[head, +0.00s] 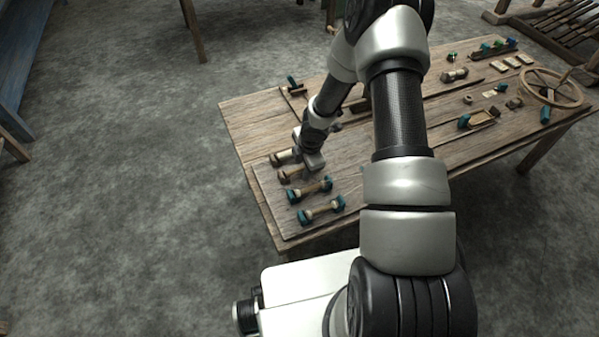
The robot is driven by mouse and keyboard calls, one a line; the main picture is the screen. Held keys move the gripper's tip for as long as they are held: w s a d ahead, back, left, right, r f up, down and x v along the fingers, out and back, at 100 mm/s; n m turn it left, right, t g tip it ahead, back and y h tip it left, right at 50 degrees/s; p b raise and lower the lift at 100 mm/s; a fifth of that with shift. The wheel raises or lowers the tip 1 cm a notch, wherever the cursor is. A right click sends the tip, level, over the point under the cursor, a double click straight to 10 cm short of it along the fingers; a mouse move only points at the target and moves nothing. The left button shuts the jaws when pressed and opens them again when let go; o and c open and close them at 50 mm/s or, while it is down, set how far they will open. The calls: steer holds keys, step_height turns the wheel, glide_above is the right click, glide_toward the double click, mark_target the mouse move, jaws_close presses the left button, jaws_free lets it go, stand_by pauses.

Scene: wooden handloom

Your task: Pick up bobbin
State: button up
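Several bobbins lie in a row on a board at the near left end of the wooden table. Two have teal ends: the nearest bobbin (321,211) and the one behind it (310,190). Two plainer brown bobbins lie farther back, the third (292,174) and the farthest (281,157). My gripper (303,168) is low over the row, at the right ends of the two brown bobbins and partly covering them. Its fingers are too small and hidden to show whether they are open or touch a bobbin.
The wooden table (236,112) carries small parts at its far right, a spoked wheel (553,101) and a shuttle-like piece (481,119). My arm hides the table's middle. A blue frame (38,62) stands far left; the floor between is clear.

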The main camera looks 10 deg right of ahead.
jaws_close()
steer(key=shift+r, duration=0.1)
